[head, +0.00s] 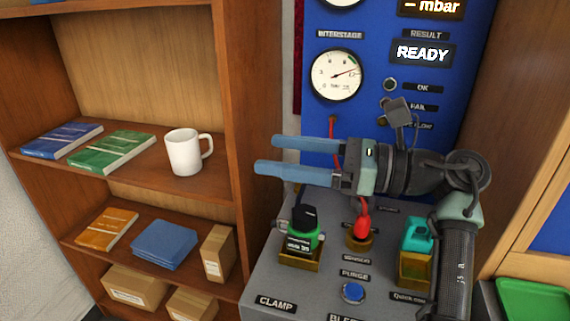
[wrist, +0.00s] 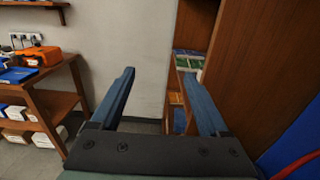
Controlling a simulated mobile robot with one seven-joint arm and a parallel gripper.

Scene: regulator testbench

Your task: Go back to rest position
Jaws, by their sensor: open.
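My gripper (head: 266,156) is open and empty in the head view, with its two blue fingers pointing left. It is held in the air in front of the blue panel (head: 455,78), above the grey testbench (head: 262,290). Its fingers (wrist: 164,98) also show apart in the wrist view, with nothing between them but wall and floor. My forearm hides part of the panel and the right side of the bench.
The bench carries a green regulator (head: 302,238), a red knob (head: 361,228), a teal part (head: 416,234) and a blue purge button (head: 353,292). A wooden shelf (head: 215,186) with a white mug (head: 184,153) stands left. A green tray (head: 532,298) is at right.

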